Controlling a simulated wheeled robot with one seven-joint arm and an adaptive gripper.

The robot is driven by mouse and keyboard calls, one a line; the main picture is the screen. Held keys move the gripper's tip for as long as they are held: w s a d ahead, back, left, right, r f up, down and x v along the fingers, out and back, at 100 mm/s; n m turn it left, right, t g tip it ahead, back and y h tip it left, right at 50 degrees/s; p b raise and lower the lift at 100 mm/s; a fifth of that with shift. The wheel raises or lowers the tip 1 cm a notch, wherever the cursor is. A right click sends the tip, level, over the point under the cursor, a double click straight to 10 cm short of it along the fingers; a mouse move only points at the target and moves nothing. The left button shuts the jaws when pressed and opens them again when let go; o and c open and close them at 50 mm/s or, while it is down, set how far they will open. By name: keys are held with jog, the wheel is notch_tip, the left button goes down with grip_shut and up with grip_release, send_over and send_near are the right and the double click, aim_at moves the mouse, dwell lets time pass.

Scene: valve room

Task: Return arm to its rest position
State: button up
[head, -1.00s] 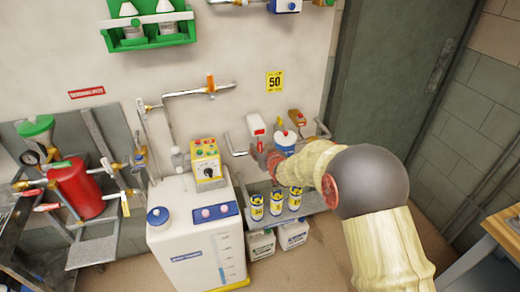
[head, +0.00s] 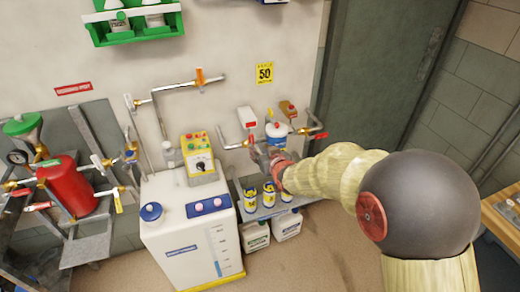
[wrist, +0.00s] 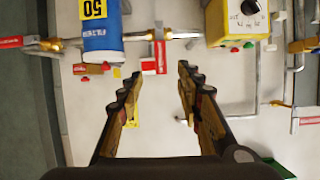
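My arm stretches in from the right in the head view, with a dark round joint and cream sleeves. My gripper (head: 262,156) is in front of the wall piping, near the blue-and-white canister (head: 277,134). In the wrist view the two fingers of my gripper (wrist: 160,76) stand wide apart with nothing between them. Beyond the fingertips are a red-and-white valve handle (wrist: 155,65) and a blue-and-white container (wrist: 101,40) with a yellow 50 label. I cannot tell the exact distance to them.
A white tank (head: 190,235) stands below, with a yellow dial box (head: 198,157) on top. Small labelled cans (head: 250,199) stand on a shelf beside it. A red cylinder (head: 68,188) with valves is at left. A wooden table (head: 500,215) is at right. Floor shows in front.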

jog(key=s+d+f+g+h, duration=0.2)
jog(key=s+d+f+g, duration=0.1)
jog(key=s+f, duration=0.4)
jog(key=s+d+f+g, duration=0.1)
jog(key=s+d+g, duration=0.25)
jog(key=s, duration=0.45)
jog(key=s+d+r+m, duration=0.1)
jog(key=s+d+r, duration=0.3)
jog(key=s+r, duration=0.5)
jog(key=s+d+r+m+h, duration=0.1)
jog(key=s+d+r, duration=0.3)
jog(key=s+r, duration=0.5)
jog(key=s+m, duration=0.1)
jog(key=s, duration=0.7)
jog(key=shift+s+r+g+h, duration=0.3)
jog(key=shift+g, duration=0.05)
jog(key=shift+c, duration=0.6)
